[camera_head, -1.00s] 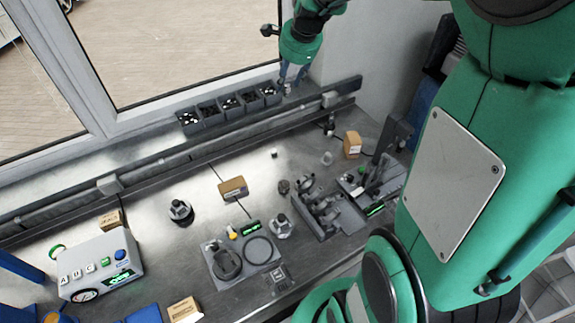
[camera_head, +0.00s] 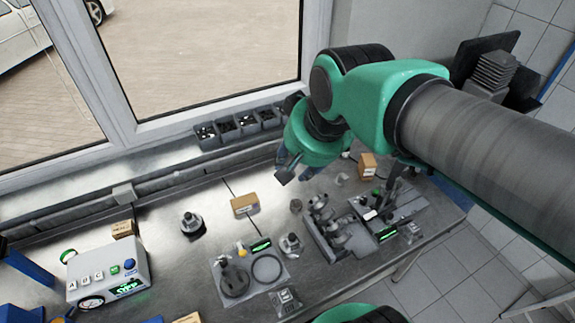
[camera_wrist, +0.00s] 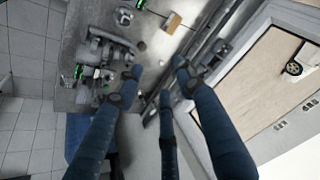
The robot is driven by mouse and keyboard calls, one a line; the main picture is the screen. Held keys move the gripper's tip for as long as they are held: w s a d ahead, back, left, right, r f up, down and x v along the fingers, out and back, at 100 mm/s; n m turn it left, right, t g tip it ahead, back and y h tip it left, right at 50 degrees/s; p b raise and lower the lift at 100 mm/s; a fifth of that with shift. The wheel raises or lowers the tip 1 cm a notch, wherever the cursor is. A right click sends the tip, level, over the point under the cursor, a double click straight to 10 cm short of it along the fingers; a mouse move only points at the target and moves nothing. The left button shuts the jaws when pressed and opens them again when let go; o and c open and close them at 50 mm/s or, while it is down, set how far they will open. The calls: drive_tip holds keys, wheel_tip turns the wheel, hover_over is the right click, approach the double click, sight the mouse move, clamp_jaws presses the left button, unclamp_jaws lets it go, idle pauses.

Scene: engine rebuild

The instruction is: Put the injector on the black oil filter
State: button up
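My gripper (camera_head: 296,172) hangs over the back of the metal bench, below the green wrist. In the wrist view its blue fingers (camera_wrist: 156,76) are spread apart, with nothing visible held between them. A metal part with a black round base (camera_head: 192,228) stands on the bench left of centre; I cannot tell if it is the black oil filter. A small dark cylinder (camera_head: 296,205) stands near the gripper, right of the small cardboard box (camera_head: 244,204). I cannot make out the injector for certain; my arm hides part of the bench's back right.
Black bins (camera_head: 248,124) line the window sill. A grey fixture (camera_head: 335,235) and a tray with round recesses (camera_head: 235,283) occupy the bench front. A control box (camera_head: 108,275) stands left. Another cardboard box (camera_head: 367,166) is right of the gripper. Bench centre-left is fairly clear.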

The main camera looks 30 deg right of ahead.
drive_tip(key=s+n, duration=0.1)
drive_tip(key=s, duration=0.1)
drive_tip(key=s+a+f+n, duration=0.1)
drive_tip(key=s+n, duration=0.1)
drive_tip(key=s, duration=0.1)
drive_tip(key=shift+s+a+f, duration=0.2)
drive_tip(key=shift+s+f, duration=0.1)
drive_tip(key=shift+f, duration=0.1)
wheel_tip(320, 180, down, 19)
drive_tip(key=b, duration=1.9)
